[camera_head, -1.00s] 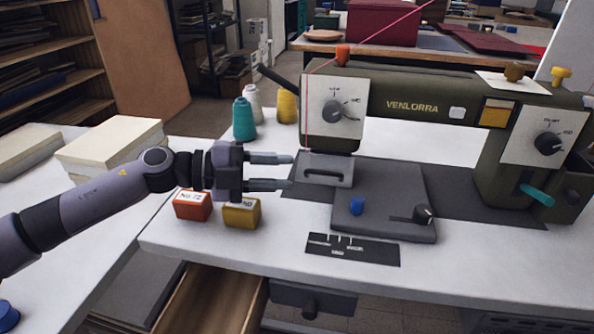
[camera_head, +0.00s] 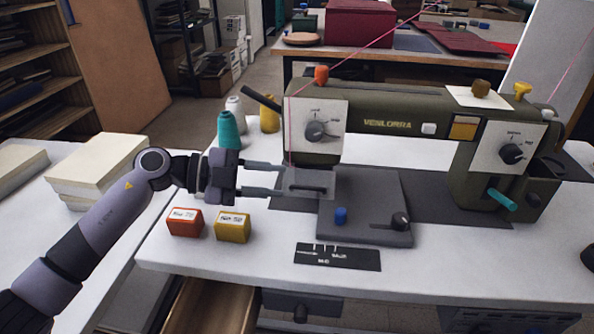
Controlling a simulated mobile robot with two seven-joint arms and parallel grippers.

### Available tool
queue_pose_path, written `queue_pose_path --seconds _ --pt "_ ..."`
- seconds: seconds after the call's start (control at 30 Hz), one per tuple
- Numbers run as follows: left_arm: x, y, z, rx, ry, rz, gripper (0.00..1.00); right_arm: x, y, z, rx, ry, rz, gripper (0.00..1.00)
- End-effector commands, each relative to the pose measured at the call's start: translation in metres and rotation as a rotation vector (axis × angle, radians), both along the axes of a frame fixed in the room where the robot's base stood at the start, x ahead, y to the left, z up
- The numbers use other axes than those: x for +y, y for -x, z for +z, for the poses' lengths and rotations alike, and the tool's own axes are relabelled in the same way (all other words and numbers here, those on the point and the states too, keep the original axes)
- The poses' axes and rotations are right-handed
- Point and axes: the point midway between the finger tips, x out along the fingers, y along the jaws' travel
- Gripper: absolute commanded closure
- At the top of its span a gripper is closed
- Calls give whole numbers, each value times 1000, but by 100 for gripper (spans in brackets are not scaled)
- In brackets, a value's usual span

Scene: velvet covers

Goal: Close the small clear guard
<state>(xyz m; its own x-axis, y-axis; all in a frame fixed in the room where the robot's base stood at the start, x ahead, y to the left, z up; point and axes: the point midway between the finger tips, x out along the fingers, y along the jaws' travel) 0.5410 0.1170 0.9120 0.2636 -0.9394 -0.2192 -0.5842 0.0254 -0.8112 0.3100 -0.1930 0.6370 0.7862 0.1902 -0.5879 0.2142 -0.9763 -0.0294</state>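The small clear guard (camera_head: 312,184) is a greyish see-through plate with a dark handle-like slot. It sits at the left end of the sewing machine (camera_head: 385,123), below the needle head and at the edge of the grey bed plate (camera_head: 368,190). My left gripper (camera_head: 283,180) comes in from the left with its two fingers apart, one above the other. Its fingertips are at the guard's left edge and seem to overlap it in the picture; I cannot tell whether they touch. Nothing shows between the fingers. My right gripper is not in view.
An orange-red box (camera_head: 186,228) and a yellow box (camera_head: 233,232) stand below my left gripper. Thread cones, including a teal one (camera_head: 229,131), stand behind it. A teal lever (camera_head: 503,200) is at the machine's right.

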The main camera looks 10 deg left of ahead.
Motion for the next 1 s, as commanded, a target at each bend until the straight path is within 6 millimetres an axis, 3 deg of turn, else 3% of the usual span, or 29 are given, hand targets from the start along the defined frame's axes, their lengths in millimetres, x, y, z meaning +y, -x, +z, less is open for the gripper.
queue_pose_path --seconds 0.03,0.27,0.7,1.0 --pt "-1 -1 2 44 4 11 64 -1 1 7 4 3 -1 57" --pt "-3 -5 -11 138 -6 43 64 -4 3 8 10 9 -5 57" --pt "-56 -21 -27 134 -7 43 64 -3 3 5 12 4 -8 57" --pt "-64 -24 -29 133 -9 45 64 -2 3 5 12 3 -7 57"
